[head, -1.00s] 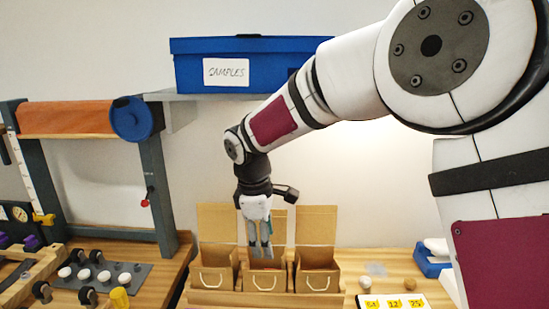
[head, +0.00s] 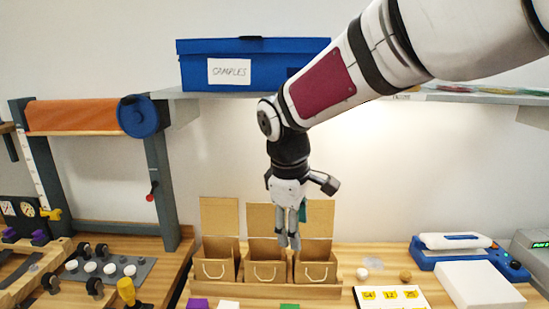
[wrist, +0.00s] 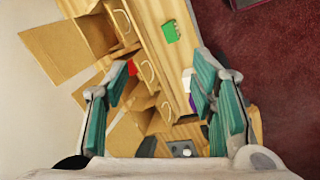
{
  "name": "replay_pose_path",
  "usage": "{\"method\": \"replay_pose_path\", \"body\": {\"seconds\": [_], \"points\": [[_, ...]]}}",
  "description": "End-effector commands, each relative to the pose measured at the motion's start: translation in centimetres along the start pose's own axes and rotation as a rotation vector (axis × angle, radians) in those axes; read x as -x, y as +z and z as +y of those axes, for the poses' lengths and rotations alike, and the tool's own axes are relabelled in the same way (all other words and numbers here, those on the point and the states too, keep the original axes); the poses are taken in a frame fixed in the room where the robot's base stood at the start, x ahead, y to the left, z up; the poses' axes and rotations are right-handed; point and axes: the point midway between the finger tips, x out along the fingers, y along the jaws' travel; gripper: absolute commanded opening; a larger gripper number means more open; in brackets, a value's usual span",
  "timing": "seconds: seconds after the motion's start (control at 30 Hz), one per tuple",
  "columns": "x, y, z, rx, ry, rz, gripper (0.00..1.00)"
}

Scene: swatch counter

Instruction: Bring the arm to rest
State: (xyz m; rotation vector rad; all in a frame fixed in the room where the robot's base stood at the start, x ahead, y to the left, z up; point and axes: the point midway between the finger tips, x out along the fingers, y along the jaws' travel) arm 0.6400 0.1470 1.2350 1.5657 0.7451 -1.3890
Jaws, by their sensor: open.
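My gripper (head: 288,240) hangs pointing down in the head view, in front of the boundary between the middle cardboard box (head: 266,262) and the right cardboard box (head: 317,266). In the wrist view my gripper (wrist: 165,100) has its two teal-padded fingers wide apart, with nothing between the pads. The boxes, with lids standing up, lie below and beyond the fingers. Something red (wrist: 132,68) shows inside one box in the wrist view. The arm reaches in from the upper right of the head view.
A blue SAMPLES box (head: 250,66) sits on a shelf above. Purple, white and green swatches (head: 290,306) lie before the boxes. At right are a number card (head: 390,298), a blue device (head: 468,252) and a white block (head: 480,285). A roll frame (head: 160,180) stands left.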

Motion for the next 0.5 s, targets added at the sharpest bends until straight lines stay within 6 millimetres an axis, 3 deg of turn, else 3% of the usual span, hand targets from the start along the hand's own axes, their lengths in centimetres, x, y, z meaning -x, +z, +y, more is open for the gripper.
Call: {"method": "replay_pose_path", "body": {"seconds": [0.27, 0.5], "points": [[5.2, 8.8, -1.8, -0.341, 0.059, 0.059, 0.51], [7.8, 16.2, -5.6, -0.683, 0.085, 0.151, 0.51]]}}
